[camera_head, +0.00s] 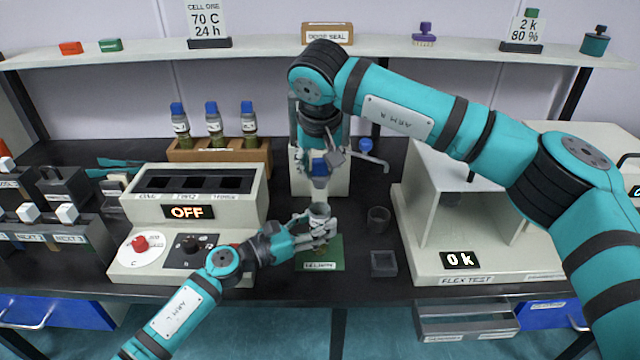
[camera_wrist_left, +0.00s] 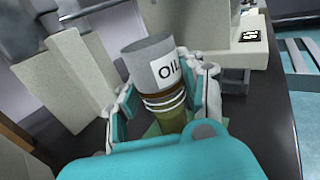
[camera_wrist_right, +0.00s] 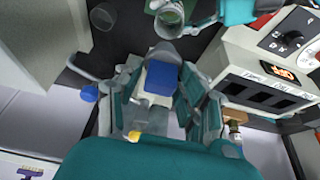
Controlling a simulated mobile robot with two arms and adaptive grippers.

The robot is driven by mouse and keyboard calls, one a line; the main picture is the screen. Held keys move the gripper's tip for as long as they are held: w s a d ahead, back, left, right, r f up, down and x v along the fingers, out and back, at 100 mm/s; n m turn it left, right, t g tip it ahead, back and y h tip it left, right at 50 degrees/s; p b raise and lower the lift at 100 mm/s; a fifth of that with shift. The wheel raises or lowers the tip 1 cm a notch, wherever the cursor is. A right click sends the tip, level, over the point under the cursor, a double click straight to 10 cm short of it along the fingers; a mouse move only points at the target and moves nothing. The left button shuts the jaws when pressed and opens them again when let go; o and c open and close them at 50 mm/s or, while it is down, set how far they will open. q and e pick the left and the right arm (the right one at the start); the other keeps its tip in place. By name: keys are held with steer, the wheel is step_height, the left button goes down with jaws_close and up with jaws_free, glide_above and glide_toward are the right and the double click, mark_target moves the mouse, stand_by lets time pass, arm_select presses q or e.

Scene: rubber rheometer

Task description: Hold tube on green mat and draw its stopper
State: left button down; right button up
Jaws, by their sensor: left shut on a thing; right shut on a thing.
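The tube (camera_head: 319,212) stands upright over the green mat (camera_head: 322,262). In the left wrist view the tube (camera_wrist_left: 153,62) has a grey upper part labelled OIL above olive contents. My left gripper (camera_head: 318,228) is shut around it. My right gripper (camera_head: 322,160) is shut on a blue stopper (camera_head: 320,169), held above the tube and apart from it. The stopper (camera_wrist_right: 160,78) also shows between the fingers in the right wrist view, where the tube's round mouth (camera_wrist_right: 169,12) looks open. Whether the tube's base touches the mat is hidden by the fingers.
A dark cup (camera_head: 378,219) and a small square tray (camera_head: 383,263) stand right of the mat. The OFF-display unit (camera_head: 190,215) is left, the flex tester (camera_head: 470,258) right. A wooden rack (camera_head: 215,156) with blue-capped bottles and a blue piece on a stand (camera_head: 365,145) are behind.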

mark_target(320, 160)
steer(key=shift+r, duration=3.65)
arm_select(q)
steer(key=c, duration=0.7)
jaws_free()
